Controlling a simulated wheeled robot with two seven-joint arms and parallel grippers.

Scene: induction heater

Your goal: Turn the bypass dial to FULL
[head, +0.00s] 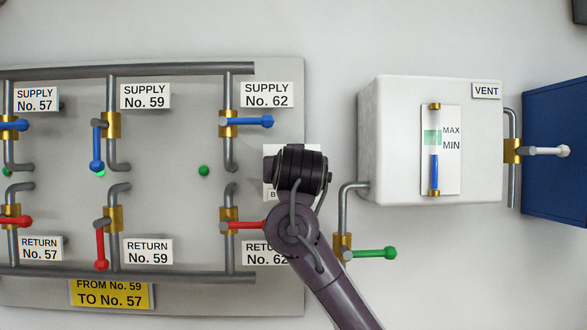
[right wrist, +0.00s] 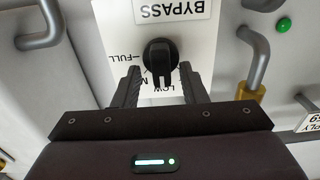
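The bypass dial (right wrist: 160,58) is a round black knob on a white plate (right wrist: 193,18) marked BYPASS, seen upside down in the right wrist view. Its raised bar points down in that picture, toward LOW; FULL is printed to the left of the knob. My right gripper (right wrist: 160,72) has a finger on each side of the knob, with small gaps showing; it looks open around the bar. In the head view my right wrist (head: 300,170) covers the dial and most of the bypass plate (head: 270,188), and the fingers are hidden. My left gripper is out of view.
Supply valves with blue handles (head: 255,121) and return valves with red handles (head: 245,225) stand on the grey panel (head: 170,215) left of my wrist. A white tank (head: 385,130) with a level gauge and a green-handled valve (head: 375,253) are to the right.

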